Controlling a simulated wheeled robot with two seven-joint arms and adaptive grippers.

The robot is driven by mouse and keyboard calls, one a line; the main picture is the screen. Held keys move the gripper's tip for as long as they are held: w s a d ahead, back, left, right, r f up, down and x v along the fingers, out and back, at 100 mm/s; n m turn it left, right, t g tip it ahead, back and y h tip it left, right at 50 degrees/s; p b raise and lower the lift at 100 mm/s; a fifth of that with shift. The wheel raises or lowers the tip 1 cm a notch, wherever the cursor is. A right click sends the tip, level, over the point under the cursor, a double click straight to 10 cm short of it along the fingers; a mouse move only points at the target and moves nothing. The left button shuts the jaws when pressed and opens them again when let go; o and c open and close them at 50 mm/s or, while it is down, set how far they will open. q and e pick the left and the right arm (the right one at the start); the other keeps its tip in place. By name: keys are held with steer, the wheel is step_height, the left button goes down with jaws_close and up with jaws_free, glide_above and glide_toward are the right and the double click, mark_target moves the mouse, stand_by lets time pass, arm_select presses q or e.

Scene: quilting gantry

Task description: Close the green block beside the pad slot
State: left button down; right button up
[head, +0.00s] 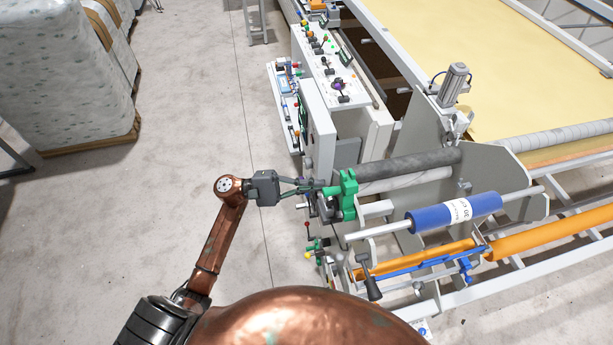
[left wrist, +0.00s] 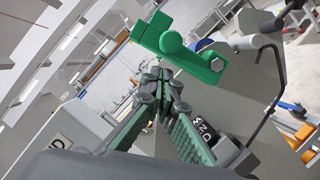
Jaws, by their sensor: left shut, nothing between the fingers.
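The green block (head: 346,193) sits at the near end of the dark and grey rollers, at the machine's left side. In the left wrist view the green block (left wrist: 180,48) is close ahead, with a round knob on its face and an arm sticking up. My left gripper (head: 318,188) reaches in from the left beside the block. In the left wrist view its fingertips (left wrist: 155,75) are together with nothing between them, just short of the block; whether they touch it I cannot tell. The pad slot cannot be made out. My right gripper is not in view.
A blue roll (head: 455,213) on a bar lies right of the block. A black-handled lever (head: 369,280) stands below it. Control panels (head: 327,65) with several knobs rise behind. A wrapped pallet (head: 70,75) stands at left; the floor between is clear.

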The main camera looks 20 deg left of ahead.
arm_select(q)
steer(key=shift+s+d+r+p, duration=0.3)
steer(key=shift+s+r, duration=0.05)
steer(key=shift+s, duration=0.2)
